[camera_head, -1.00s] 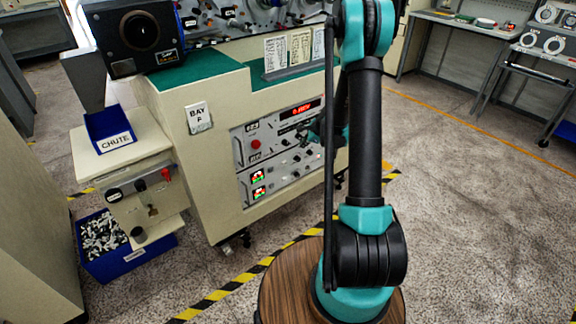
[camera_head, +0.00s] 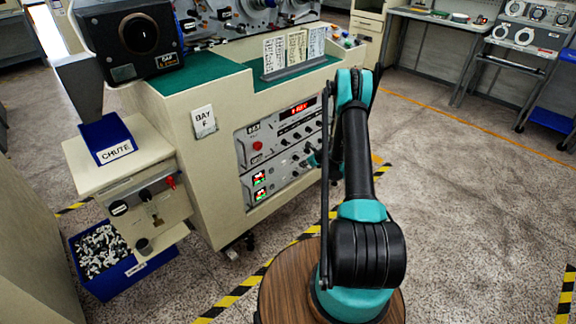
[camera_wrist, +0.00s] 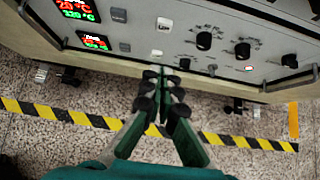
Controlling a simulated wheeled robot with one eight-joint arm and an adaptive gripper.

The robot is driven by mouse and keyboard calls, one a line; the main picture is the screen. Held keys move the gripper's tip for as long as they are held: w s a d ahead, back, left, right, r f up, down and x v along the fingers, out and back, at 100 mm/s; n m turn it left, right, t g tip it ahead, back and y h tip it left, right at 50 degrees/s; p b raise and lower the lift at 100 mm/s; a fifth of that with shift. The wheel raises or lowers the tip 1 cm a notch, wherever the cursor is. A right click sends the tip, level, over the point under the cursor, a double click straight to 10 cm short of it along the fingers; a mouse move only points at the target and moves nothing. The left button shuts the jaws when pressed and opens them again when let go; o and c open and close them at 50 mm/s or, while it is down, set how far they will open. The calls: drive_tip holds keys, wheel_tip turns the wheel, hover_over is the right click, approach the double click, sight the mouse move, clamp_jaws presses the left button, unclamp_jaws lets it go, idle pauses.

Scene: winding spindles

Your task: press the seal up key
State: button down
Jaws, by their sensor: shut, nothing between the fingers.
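The front panel (camera_head: 280,146) of the cream machine carries the keys; single keys are too small to read in the head view. In the wrist view, a white key (camera_wrist: 164,24) and a grey key (camera_wrist: 118,15) sit right of the upper temperature display (camera_wrist: 75,10). A second white key (camera_wrist: 157,55) and grey key (camera_wrist: 124,46) sit by the lower display (camera_wrist: 94,41). I cannot read surely which is the seal up key. My gripper (camera_wrist: 161,72) is shut and empty, its tips just below the lower white key; contact is unclear. My arm mostly hides it in the head view.
Black knobs (camera_wrist: 204,40) and a lit round button (camera_wrist: 248,69) lie right of the keys. The blue chute (camera_head: 109,139) and a blue bin of parts (camera_head: 136,263) stand left. Striped floor tape (camera_head: 240,287) runs before the machine. Floor at right is clear.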

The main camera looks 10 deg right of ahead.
idle(0.3)
approach(284, 165)
wheel_tip(284, 165, down, 4)
drive_tip(key=shift+w+a+f, duration=0.1)
drive_tip(key=shift+w+a, duration=0.4)
drive_tip(key=shift+w, duration=0.35)
drive_tip(key=shift+w+a+f, duration=0.1)
drive_tip(key=shift+w+a, duration=0.45)
drive_tip(key=shift+w, duration=0.3)
